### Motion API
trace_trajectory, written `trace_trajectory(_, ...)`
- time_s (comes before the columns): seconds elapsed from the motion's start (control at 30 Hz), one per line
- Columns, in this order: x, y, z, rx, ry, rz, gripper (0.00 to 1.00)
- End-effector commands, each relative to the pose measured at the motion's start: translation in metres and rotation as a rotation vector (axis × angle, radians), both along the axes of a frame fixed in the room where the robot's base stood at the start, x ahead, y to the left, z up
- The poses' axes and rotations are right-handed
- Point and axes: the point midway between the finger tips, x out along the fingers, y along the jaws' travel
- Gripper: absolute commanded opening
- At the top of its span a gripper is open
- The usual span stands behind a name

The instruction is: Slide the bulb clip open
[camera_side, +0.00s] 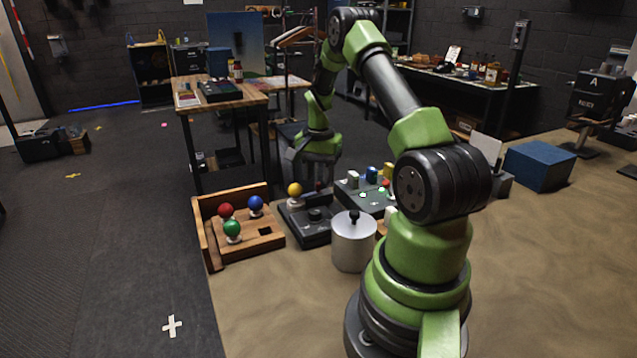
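A dark bulb clip unit (311,235) sits on the table's far left part. A yellow bulb (295,189) stands upright at its back left, and a round black knob-like part (316,214) is on its top. The picture is too small to tell whether the clip is open or shut. My gripper (315,182) points down over the back of this unit, just right of the yellow bulb. Its fingertips are dark and small, so their opening and any contact with the clip are unclear.
A wooden tray (203,237) with red, green and blue bulbs is to the left. A silver canister (353,243) with a black knob stands in front right. A dark button box (350,200) with lit green spots is behind it. A blue box (540,166) is far right.

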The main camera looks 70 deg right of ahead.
Motion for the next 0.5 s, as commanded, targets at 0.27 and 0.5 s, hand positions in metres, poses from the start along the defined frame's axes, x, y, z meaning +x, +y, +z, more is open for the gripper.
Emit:
trace_trajectory(0.27, 0.000, 0.001, -0.025, 0.001, 0.001, 0.001, 0.39)
trace_trajectory(0.5, 0.000, 0.000, -0.026, 0.000, -0.001, 0.001, 0.39)
